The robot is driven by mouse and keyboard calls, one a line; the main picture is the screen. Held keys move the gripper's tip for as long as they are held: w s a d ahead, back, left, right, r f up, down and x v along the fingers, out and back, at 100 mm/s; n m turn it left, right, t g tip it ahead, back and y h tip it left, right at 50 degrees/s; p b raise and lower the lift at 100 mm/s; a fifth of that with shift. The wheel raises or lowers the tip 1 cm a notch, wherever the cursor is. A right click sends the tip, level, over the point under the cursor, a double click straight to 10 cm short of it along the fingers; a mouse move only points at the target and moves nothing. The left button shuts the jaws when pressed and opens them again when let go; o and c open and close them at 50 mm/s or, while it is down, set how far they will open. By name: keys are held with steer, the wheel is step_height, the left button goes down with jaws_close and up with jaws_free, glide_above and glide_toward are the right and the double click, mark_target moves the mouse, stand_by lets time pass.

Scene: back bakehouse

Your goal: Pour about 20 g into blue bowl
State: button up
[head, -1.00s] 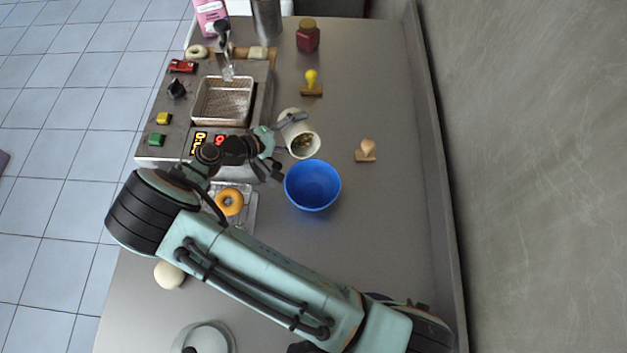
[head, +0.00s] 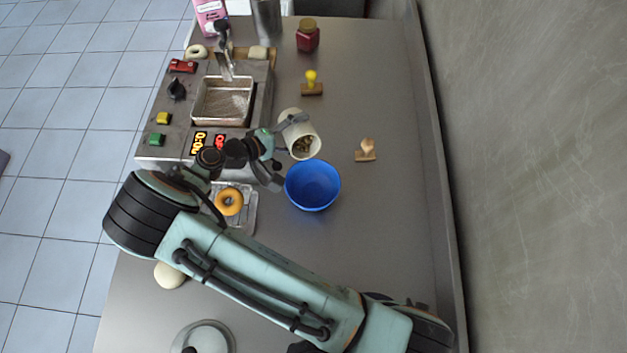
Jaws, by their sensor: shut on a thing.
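My gripper (head: 283,140) is shut on a white cup (head: 311,129) in the head view. The cup is tilted, its mouth facing toward the blue bowl, with brownish-green contents (head: 303,146) showing inside near the rim. The blue bowl (head: 312,186) stands on the counter just below the cup's mouth in the picture. The bowl's inside looks plain blue; I see no contents in it. I cannot make out any stream between cup and bowl.
A wooden stamp (head: 366,151) stands right of the cup and a yellow-handled one (head: 311,84) behind it. A doughnut (head: 229,201) lies on a rack left of the bowl. A fryer with a metal basin (head: 222,101) is at left. The counter right of the bowl is clear.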

steer(key=shift+s+d+f+m+t, duration=0.15)
steer(key=shift+s+m+t, duration=0.1)
steer(key=shift+s, duration=0.1)
steer(key=shift+s+d+f+m+t, duration=0.1)
steer(key=shift+s+d+m+t, duration=0.05)
steer(key=shift+s+m, duration=0.15)
stand_by(1.4)
steer(key=shift+s+d+f+m+t, duration=0.1)
steer(key=shift+s+f+m+t, duration=0.15)
steer(key=shift+f+m+t, duration=0.25)
stand_by(2.0)
steer(key=shift+s+r+m+t, duration=0.15)
steer(key=shift+r+m+t, duration=0.15)
steer(key=shift+r+m, duration=0.2)
stand_by(1.5)
